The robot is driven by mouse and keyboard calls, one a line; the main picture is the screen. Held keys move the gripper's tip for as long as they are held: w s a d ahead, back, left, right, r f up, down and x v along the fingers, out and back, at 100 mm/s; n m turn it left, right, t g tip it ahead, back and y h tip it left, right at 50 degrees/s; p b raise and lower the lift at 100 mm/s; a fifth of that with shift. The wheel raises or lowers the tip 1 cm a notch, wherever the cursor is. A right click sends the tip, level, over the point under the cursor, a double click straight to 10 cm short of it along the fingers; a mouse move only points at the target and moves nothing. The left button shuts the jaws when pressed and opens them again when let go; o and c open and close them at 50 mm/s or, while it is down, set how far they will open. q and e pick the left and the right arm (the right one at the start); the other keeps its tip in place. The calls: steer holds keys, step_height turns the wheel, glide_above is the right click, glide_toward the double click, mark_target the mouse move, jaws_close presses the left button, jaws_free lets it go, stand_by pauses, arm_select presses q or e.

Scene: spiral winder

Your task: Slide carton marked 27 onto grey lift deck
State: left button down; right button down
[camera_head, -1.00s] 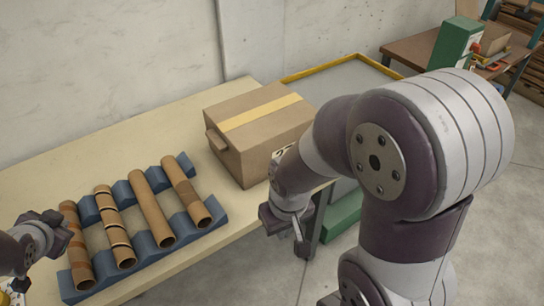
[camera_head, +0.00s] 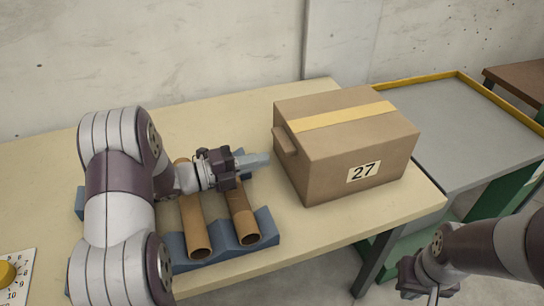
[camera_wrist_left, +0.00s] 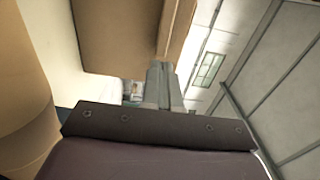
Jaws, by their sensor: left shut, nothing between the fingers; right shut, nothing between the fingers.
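The brown carton marked 27 (camera_head: 330,165) sits on the beige table near its right end, its label facing front and yellow tape across its top. A small handle block juts from its left side. The grey lift deck (camera_head: 455,130) with a yellow rim lies just right of the table. My left gripper (camera_head: 262,160) is shut and empty, just left of the carton and pointing at it; I cannot tell whether it touches. The carton (camera_wrist_left: 110,35) also fills the upper left of the left wrist view. My right gripper (camera_head: 425,290) is shut and empty, low in front of the deck.
Blue cradles (camera_head: 268,222) with cardboard tubes (camera_head: 243,212) lie on the table (camera_head: 330,230) below my left arm, which hides some of them. A dial plate (camera_head: 15,275) is at the lower left. A brown bench (camera_head: 520,78) stands beyond the deck.

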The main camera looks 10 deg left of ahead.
mark_target(284, 154)
arm_select(q)
steer(key=shift+x, duration=1.8)
